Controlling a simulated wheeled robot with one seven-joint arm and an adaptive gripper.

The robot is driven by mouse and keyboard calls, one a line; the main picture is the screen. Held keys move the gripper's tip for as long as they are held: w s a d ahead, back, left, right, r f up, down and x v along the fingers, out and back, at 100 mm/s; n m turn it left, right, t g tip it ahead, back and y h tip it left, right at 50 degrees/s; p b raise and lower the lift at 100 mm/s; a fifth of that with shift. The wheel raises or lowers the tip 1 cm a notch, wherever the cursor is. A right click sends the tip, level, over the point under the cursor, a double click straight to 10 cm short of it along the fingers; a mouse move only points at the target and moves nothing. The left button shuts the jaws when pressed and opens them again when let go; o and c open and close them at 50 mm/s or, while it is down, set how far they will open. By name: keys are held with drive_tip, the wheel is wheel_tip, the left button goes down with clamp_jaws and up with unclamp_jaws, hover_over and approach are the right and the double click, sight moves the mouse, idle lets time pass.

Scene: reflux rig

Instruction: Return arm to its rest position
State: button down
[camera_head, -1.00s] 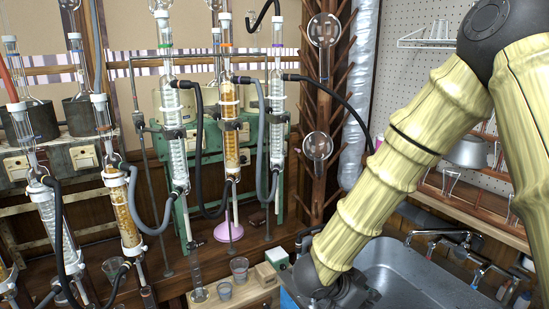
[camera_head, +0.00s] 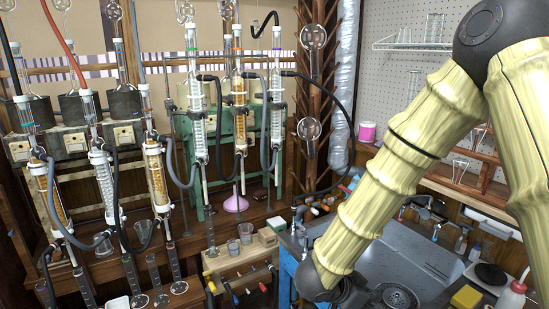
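My arm, with bamboo-like pale links and dark joints, comes in from the upper right and reaches down toward the sink (camera_head: 425,255). Its lower end is a dark wrist joint above the sink's left edge. The part beyond the wrist is dark and points away and down, and my gripper's fingers cannot be made out there. I cannot tell whether it is open, shut or holding anything. The arm is bent at the large dark joint at the upper right.
Glass condensers (camera_head: 196,110) with black hoses stand on the bench at left and centre. Small beakers (camera_head: 245,232) and a wooden block (camera_head: 276,223) are near the bench's front. A yellow sponge (camera_head: 466,297) lies at lower right.

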drive_tip(key=s+f+n+t+y, duration=0.1)
drive_tip(key=s+f+n+y, duration=0.2)
drive_tip(key=f, duration=0.7)
drive_tip(key=s+f+n+y, duration=0.1)
drive_tip(key=s+f+n, duration=0.3)
drive_tip(key=f, duration=0.7)
drive_tip(key=s+f+n+g+y, duration=0.2)
drive_tip(key=s+f, duration=0.3)
drive_tip(key=s, duration=0.6)
drive_tip(key=s+f+n+g+y+p, duration=0.1)
drive_tip(key=s+f+n+g+y, duration=0.2)
drive_tip(key=s+f, duration=0.3)
drive_tip(key=s, duration=0.5)
drive_tip(key=shift+s+a+f+n, duration=0.2)
drive_tip(key=shift+a+n, duration=0.05)
drive_tip(key=shift+n, duration=0.15)
